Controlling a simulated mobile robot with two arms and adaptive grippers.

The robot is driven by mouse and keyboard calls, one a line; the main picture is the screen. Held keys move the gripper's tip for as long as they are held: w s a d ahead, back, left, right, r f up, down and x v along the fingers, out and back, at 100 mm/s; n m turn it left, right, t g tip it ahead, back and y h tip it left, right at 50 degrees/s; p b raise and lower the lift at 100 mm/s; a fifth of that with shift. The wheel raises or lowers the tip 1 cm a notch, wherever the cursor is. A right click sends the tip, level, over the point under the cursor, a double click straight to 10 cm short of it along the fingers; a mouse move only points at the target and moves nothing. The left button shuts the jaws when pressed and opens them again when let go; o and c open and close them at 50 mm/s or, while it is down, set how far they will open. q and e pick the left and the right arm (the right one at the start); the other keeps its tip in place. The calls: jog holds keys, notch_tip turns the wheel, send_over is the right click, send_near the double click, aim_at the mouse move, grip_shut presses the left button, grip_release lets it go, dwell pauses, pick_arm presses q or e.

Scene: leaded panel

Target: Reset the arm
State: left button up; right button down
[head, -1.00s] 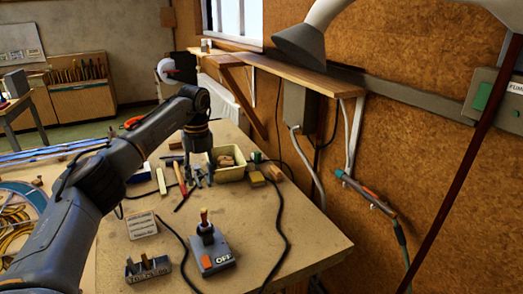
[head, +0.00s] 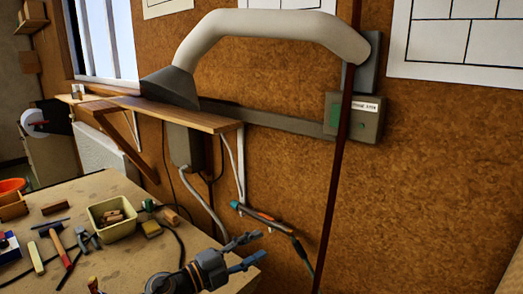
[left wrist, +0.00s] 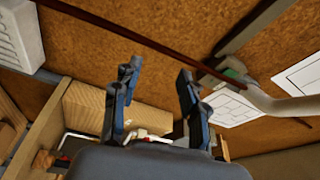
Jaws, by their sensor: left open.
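My left gripper (head: 247,254) is open and empty in the head view. It is over the right end of the workbench (head: 120,262), with its fingers pointing right toward the brown wall. In the left wrist view its two fingers (left wrist: 157,82) stand apart with nothing between them. A soldering-iron-like tool (head: 262,214) with a cable hangs on the wall just above and beyond the fingers. My right gripper is in neither view.
The bench holds a yellow tub (head: 112,229), a hammer (head: 60,246) and several small tools. A wooden shelf (head: 180,114) and a pale fume duct (head: 270,30) stick out from the wall. A switch box (head: 353,116) is on the wall. A dark red pole (head: 338,150) stands at right.

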pick_arm(q)
jog(key=s+a+f+n+t+y, duration=0.2)
jog(key=s+a+f+n+y, duration=0.35)
jog(key=a+n+y, duration=0.4)
jog(key=s+a+f+n+t+y, duration=0.1)
jog(key=s+a+f+n+y, duration=0.5)
jog(key=n, duration=0.7)
jog(key=s+a+f+n+g, duration=0.15)
jog(key=s+f+g, duration=0.4)
jog(key=s, duration=0.65)
jog(key=s+a+f+n+g, duration=0.15)
jog(key=s+f+g, duration=0.4)
jog(key=s, duration=0.75)
jog(key=s+f+x, duration=0.1)
jog(key=s+x, duration=0.2)
jog(key=x, duration=0.9)
jog(key=s+x, duration=0.3)
jog(key=x, duration=1)
jog(key=s+a+f+m+g, duration=0.1)
jog(key=s+a+f, duration=0.2)
jog(key=s+f, duration=1.4)
jog(key=shift+s+f+g, duration=0.25)
jog(key=shift+f+g, duration=0.05)
